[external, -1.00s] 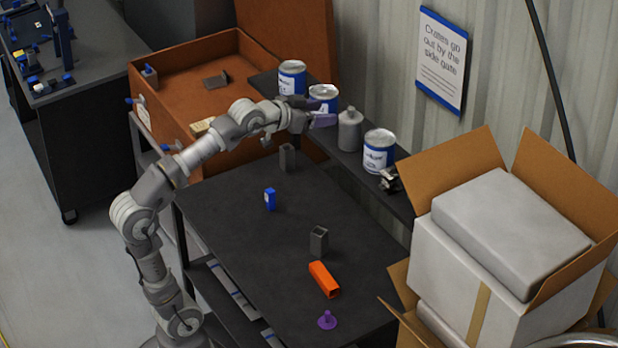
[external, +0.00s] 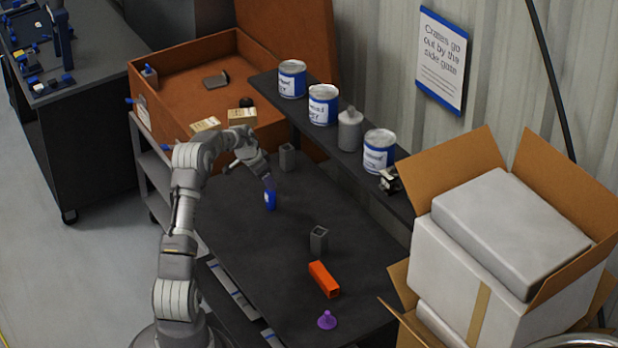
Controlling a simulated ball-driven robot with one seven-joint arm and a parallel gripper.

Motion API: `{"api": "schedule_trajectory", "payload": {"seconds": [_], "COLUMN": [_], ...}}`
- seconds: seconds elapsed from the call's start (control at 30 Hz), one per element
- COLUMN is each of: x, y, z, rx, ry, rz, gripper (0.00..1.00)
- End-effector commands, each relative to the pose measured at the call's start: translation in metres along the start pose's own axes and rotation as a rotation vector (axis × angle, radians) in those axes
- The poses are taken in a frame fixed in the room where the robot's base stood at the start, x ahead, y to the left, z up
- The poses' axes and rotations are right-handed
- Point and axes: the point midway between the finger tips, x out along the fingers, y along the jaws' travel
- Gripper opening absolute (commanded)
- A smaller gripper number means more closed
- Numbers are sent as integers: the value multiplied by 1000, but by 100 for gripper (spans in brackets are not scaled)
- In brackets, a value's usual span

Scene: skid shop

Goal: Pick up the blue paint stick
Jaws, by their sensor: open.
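The blue paint stick (external: 270,202) stands upright on the dark bench top, left of its middle. It is a short blue block with a pale mark on its side. My gripper (external: 268,182) points down at the top of the stick, with its fingers right above or around its upper end. The jaws are open. The fingers partly cover the stick's top, and I cannot tell whether they touch it.
Grey square holders (external: 319,239) and (external: 287,157) stand on the bench (external: 232,222). An orange block (external: 324,280) and a purple knobbed piece (external: 327,320) lie nearer the front. Paint cans (external: 379,151) line the raised back shelf. An open carton (external: 455,160) stands right.

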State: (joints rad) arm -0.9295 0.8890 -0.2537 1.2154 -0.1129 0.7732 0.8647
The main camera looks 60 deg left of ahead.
Motion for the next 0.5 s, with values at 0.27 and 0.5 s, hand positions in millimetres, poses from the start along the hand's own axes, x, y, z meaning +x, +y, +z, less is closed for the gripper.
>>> {"api": "schedule_trajectory", "payload": {"seconds": [0.27, 0.5], "x": [39, 74], "y": [-1, -3], "z": [6, 9], "rx": [-10, -10], "ry": [-2, -1], "rz": [1, 1], "gripper": [58, 58]}}
